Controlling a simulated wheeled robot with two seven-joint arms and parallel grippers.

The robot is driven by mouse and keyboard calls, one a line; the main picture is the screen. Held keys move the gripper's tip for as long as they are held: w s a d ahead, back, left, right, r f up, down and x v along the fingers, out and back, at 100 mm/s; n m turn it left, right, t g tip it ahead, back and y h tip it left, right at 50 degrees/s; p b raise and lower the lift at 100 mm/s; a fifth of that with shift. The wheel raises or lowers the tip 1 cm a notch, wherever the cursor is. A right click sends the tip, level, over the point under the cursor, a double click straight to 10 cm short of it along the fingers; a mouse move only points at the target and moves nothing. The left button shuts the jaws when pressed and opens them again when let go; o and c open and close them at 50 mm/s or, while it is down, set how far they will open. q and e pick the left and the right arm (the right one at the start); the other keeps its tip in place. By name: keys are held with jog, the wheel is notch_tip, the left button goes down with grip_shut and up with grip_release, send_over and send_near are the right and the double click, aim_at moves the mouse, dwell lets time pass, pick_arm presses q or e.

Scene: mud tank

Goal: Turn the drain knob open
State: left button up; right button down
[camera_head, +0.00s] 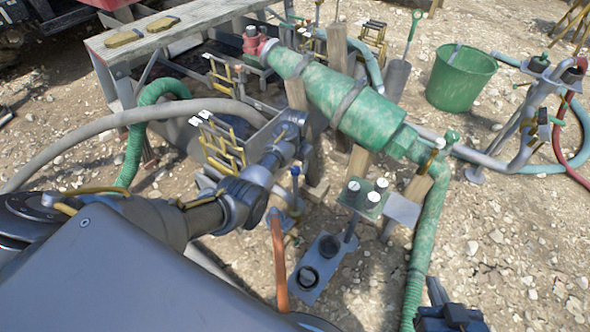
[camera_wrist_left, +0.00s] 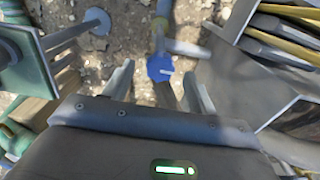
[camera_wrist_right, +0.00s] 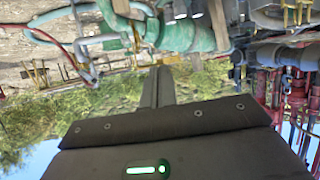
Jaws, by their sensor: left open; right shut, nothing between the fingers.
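A small blue knob (camera_wrist_left: 160,68) sits on a grey pipe fitting in the left wrist view. I take it as the drain knob. It probably also shows as a small blue top (camera_head: 295,172) in the head view. My left gripper (camera_wrist_left: 158,88) is open. Its two grey fingers stand either side of the knob in the picture, with gaps to it; contact is not visible. In the head view my left gripper (camera_head: 290,138) is hard to tell from the grey metalwork. My right gripper (camera_wrist_right: 157,85) is shut and empty, away from the knob.
A green plate with white-topped knobs (camera_head: 362,198) stands right of the blue knob. A rack of yellow-handled tools (camera_head: 222,140) is to its left. A thick green pipe (camera_head: 340,100) runs above. An orange hose (camera_head: 279,265) is below. Open gravel lies right.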

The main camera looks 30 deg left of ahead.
pick_arm(q)
jog(key=shift+f+b, duration=0.65)
jog(key=shift+f, duration=0.15)
pick_arm(e)
jog(key=a+r+n+t+y, duration=0.1)
jog(key=a+r+t+y, duration=0.2)
jog(key=r, duration=0.3)
jog(key=shift+w+a+r+t+y, duration=0.2)
jog(key=shift+a+t+y, duration=0.2)
jog(key=shift+a, duration=0.2)
pick_arm(q)
jog(key=c, duration=1)
pick_arm(e)
jog(key=shift+d, duration=0.1)
